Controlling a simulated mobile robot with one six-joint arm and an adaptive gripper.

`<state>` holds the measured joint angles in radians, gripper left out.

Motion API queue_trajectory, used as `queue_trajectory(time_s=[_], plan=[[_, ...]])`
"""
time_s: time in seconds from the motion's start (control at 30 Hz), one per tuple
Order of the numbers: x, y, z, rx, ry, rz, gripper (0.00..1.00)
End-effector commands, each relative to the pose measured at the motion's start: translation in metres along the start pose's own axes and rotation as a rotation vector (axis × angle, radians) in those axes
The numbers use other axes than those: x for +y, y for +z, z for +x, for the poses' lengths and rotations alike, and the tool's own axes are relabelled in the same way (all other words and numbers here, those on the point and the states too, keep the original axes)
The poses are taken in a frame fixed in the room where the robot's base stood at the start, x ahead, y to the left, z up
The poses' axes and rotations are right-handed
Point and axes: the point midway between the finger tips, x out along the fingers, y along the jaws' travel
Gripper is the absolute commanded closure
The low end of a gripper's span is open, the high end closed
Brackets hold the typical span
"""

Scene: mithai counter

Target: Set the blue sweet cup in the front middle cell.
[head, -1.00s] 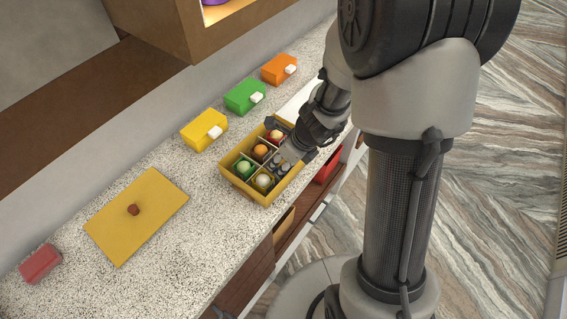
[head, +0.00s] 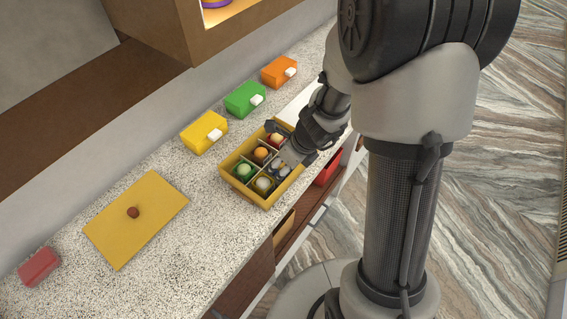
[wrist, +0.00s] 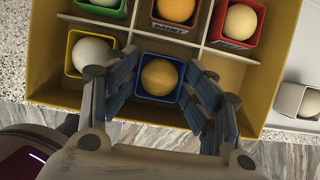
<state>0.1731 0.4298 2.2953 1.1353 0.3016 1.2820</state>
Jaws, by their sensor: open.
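The yellow sweet box (head: 262,202) stands on the counter, split into cells in two rows. In the wrist view, the blue sweet cup (wrist: 159,92) with a yellow-orange sweet sits upright in the front middle cell. My gripper (wrist: 160,88) is open, with one finger on each side of the blue cup; gaps show beside the cup. In the head view my gripper (head: 283,167) reaches into the box and mostly hides the blue cup. A yellow cup (wrist: 73,69) with a pale sweet is in the front left cell. The front right cell (wrist: 232,75) looks empty.
The back row holds a green cup (wrist: 118,12), an orange cup (wrist: 172,27) and a red cup (wrist: 217,40). A white cup (wrist: 278,98) stands beside the box. The lid (head: 150,222) lies flat on the counter. Yellow, green and orange small boxes (head: 245,97) line the back.

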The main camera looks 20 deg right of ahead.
Motion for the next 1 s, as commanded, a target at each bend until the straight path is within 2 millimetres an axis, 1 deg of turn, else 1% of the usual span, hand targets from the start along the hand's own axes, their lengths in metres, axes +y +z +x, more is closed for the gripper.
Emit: queue_trajectory(time_s=[0.13,0.2,0.27,0.37,0.5,0.6,0.73,0.9,0.97,1.0], plan=[[0.0,0.001,-0.002,0.001,0.0,0.0,0.42],[0.0,0.002,-0.007,0.0,0.0,0.0,0.42],[-0.001,0.003,-0.017,-0.001,-0.002,0.001,0.42],[-0.001,0.003,-0.037,0.0,-0.002,0.002,0.42],[-0.001,0.004,-0.07,-0.002,-0.002,0.002,0.42],[-0.001,0.004,-0.09,-0.001,-0.003,0.001,0.42],[0.0,0.003,-0.11,-0.001,-0.001,0.001,0.42],[0.001,0.003,-0.124,-0.001,-0.001,-0.009,0.42],[0.003,0.006,-0.13,-0.008,0.0,-0.056,0.42],[0.007,0.011,-0.137,-0.016,0.0,-0.116,0.42]])
